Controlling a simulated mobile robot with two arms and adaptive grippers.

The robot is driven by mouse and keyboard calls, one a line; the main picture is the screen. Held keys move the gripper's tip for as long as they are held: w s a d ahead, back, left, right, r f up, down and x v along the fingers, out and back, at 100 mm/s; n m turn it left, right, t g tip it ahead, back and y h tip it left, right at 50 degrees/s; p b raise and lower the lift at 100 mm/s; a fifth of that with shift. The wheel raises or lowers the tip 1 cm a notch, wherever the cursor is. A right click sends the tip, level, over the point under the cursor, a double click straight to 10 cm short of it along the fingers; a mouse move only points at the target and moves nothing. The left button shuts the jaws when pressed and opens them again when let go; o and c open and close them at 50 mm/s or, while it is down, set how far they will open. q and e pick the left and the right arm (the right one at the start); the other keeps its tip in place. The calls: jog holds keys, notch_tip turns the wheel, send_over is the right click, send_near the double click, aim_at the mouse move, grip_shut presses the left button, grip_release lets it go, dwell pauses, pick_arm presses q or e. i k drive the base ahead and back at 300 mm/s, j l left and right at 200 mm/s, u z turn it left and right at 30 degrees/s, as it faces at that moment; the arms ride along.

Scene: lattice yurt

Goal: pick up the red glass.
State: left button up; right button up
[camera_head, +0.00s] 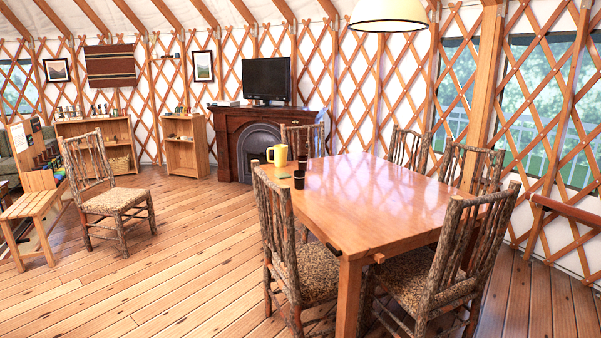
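I cannot make out a clearly red glass in the head view. On the wooden table (375,205) stand two small dark cups, one farther back (302,162) and one nearer (299,180); their exact colour and material are too small to tell. A yellow mug or pitcher (280,155) stands behind and to the left of them, near the table's left end. Neither of my grippers is in view.
Log-framed chairs surround the table, including a near-left chair (277,225) and a near-right one (463,240). Another chair (95,180) stands alone at left, by a wooden bench (38,204). Open plank floor (180,240) lies left of the table. A fireplace (258,140) is behind.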

aim_at(302, 160)
jog(key=i+j+u, duration=0.2)
jog(key=i+u, duration=0.15)
jog(key=i, duration=0.25)
jog(key=i+u, duration=0.3)
jog(key=i, duration=0.3)
jog(key=i+u, duration=0.2)
jog(key=i, duration=1.65)
jog(key=i+z, duration=0.2)
jog(key=i, duration=0.2)
jog(key=i+j+z, duration=0.2)
jog(key=i, duration=0.25)
jog(key=i+z, duration=0.15)
jog(key=i, duration=0.25)
jog(key=i+j+z, duration=0.2)
jog(key=i, duration=0.2)
